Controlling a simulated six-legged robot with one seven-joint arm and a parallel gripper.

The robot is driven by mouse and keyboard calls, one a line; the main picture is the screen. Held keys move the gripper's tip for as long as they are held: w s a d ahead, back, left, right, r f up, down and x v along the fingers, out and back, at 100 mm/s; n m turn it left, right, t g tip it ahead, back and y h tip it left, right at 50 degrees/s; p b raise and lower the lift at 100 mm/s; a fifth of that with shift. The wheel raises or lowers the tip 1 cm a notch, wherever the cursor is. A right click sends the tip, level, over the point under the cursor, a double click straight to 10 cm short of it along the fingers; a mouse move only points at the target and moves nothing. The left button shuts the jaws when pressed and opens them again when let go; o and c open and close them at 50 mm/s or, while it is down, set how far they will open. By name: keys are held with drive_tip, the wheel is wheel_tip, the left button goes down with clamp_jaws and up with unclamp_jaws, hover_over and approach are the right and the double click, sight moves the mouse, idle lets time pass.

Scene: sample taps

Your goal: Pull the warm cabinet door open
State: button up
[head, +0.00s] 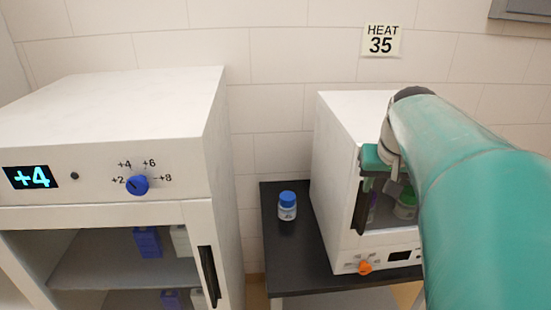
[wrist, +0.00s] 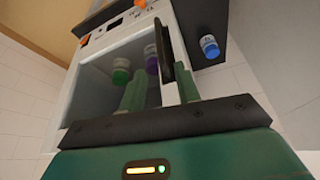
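The warm cabinet (head: 335,150) is a small white box on a dark stand, below a "HEAT 35" sign. Its front has a glass door (wrist: 95,75) that looks shut, with a black upright handle (head: 359,210) near its left edge. The handle also shows in the wrist view (wrist: 183,78). My gripper (head: 375,163) is at the handle's upper part. In the wrist view my gripper (wrist: 155,80) has its fingers apart, with the handle close to the right finger. I cannot tell whether they touch. My arm hides the cabinet's right side.
A blue-capped bottle (head: 287,206) stands on the black top (head: 290,258) left of the cabinet. A larger white "+4" cabinet (head: 120,110) stands at left, with a gap between. Capped bottles (wrist: 121,72) show behind the glass. An orange dial (head: 365,267) is below the door.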

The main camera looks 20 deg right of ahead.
sight(370, 201)
drive_tip(key=x, duration=0.9)
drive_tip(key=shift+w+f, duration=0.1)
drive_tip(key=shift+f, duration=0.15)
clamp_jaws()
